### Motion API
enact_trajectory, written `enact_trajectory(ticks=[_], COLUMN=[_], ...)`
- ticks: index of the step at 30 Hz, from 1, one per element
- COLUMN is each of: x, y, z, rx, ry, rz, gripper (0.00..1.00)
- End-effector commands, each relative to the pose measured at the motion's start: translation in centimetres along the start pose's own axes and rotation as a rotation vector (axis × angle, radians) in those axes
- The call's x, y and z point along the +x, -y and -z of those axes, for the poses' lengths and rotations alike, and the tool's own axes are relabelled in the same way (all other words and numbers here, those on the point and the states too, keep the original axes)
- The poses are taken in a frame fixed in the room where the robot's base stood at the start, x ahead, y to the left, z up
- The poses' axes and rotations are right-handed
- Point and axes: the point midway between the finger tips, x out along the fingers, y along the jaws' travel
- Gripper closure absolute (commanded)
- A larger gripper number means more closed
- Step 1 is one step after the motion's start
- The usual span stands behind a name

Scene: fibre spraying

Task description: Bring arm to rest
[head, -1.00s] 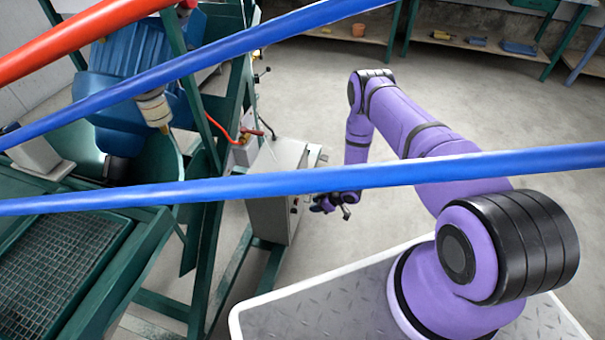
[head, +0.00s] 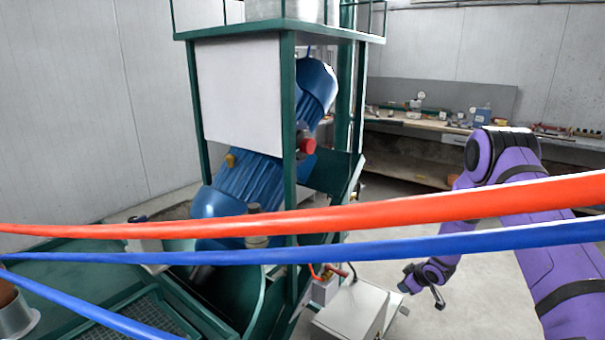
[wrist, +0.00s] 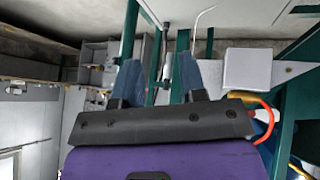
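My arm is purple with black bands and stands at the right of the head view. My gripper (head: 437,297) hangs at its lower end, to the right of a grey metal box, over the bare floor. In the wrist view my gripper (wrist: 160,82) shows two blue-grey fingers standing apart with a clear gap between them. It is open and nothing is between the fingers. In the head view the fingers are small and partly unclear.
A green-framed machine with a blue motor (head: 245,183) stands left of centre. The grey box (head: 352,312) is close to my gripper. A red hose (head: 400,212) and blue hoses (head: 400,245) cross the near view. A workbench (head: 420,124) with tools lines the back wall.

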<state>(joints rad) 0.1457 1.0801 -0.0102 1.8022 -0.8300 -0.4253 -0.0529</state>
Motion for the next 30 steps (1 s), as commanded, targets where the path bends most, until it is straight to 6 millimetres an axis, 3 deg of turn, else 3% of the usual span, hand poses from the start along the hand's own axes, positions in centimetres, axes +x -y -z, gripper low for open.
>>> enact_trajectory(ticks=[1, 6, 14, 23, 30], x=[-1.9, -7.6, -16.9, -28.0, -36.5], y=[-1.0, -3.3, -5.2, -4.9, -2.9], z=[1.5, 5.0, 9.5, 12.9, 14.2], rx=[0.005, 0.041, 0.111, 0.212, 0.300], ry=[0.008, 0.050, 0.101, 0.146, 0.174], rz=[-0.024, -0.093, -0.183, -0.262, -0.301], gripper=[0.62, 0.62, 0.62, 0.62, 0.62])
